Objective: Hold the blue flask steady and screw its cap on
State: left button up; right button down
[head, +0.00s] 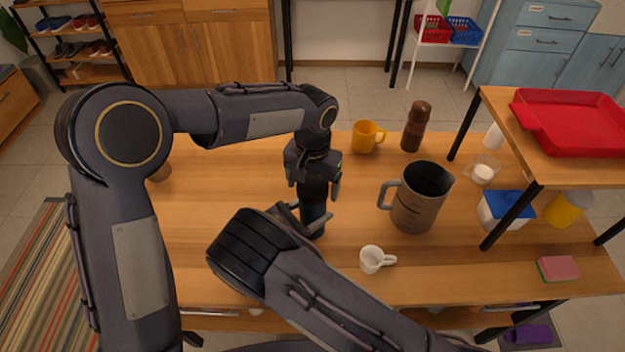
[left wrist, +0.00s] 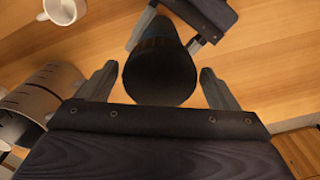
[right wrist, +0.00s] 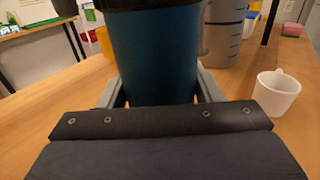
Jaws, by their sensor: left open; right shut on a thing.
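The blue flask (head: 312,218) stands upright on the wooden table, partly hidden by my arms. Its blue body (right wrist: 155,58) fills the middle of the right wrist view. My right gripper (head: 302,222) is shut around the flask's body, with a finger on each side. A dark cap (left wrist: 160,75) sits at the flask's top, seen from above in the left wrist view. My left gripper (head: 318,188) points down over the cap. Its fingers (left wrist: 158,88) are open on either side of the cap, with a gap at each side. Whether the cap is threaded on cannot be told.
A grey jug (head: 418,200) and a white mug (head: 372,260) stand right of the flask. A yellow mug (head: 366,137) and a brown bottle (head: 416,127) stand behind. A raised shelf with a red tray (head: 575,122) is at right. The table's left is mostly clear.

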pick_arm(q)
jog(key=c, duration=1)
jog(key=o, duration=1.2)
jog(key=shift+c, duration=0.2)
notch_tip(320, 180, up, 12)
pick_arm(e)
jog(key=shift+c, duration=1.8)
grip_release()
